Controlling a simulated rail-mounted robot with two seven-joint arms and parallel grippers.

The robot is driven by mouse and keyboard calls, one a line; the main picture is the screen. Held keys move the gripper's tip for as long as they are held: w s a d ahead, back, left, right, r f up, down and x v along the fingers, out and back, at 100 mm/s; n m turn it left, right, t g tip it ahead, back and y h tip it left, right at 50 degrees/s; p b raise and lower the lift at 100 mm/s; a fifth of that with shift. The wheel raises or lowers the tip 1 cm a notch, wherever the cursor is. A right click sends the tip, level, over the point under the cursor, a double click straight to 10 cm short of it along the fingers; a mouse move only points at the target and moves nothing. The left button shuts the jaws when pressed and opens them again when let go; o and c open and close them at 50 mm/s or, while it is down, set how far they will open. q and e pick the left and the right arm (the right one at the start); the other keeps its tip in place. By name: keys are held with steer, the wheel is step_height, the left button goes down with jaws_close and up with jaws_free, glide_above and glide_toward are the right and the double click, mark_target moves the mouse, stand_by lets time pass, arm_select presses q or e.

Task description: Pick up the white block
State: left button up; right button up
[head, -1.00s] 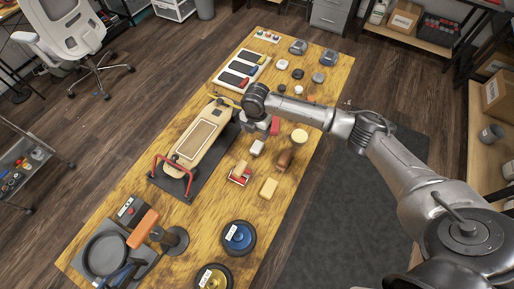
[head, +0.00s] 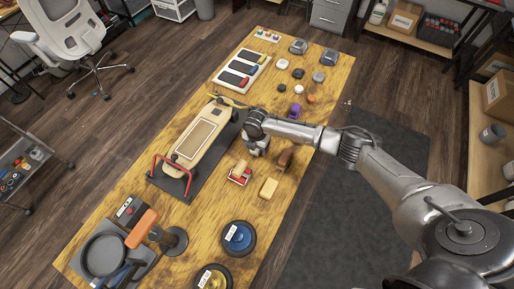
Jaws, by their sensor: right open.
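My right gripper (head: 257,151) is open and points down over the middle of the wooden table. It is right where a small white block stood in the earlier head view. The gripper now hides most or all of that block, so I cannot tell whether the fingers are around it or touching it. My left gripper is not in view.
A skateboard deck (head: 201,139) in a red-clamped stand is just left of my gripper. A red-and-wood tool (head: 240,173), a tan block (head: 268,188) and a brown object (head: 284,159) are close by. A small white piece (head: 283,64) and a purple item (head: 295,110) lie farther back.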

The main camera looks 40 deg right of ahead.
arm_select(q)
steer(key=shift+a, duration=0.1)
arm_select(e)
steer(key=shift+f, duration=0.4)
steer(key=shift+c, duration=0.3)
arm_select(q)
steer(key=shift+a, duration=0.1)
arm_select(e)
steer(key=c, duration=1)
steer(key=shift+o, duration=0.2)
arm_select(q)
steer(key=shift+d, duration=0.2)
arm_select(e)
steer(key=shift+r, duration=0.15)
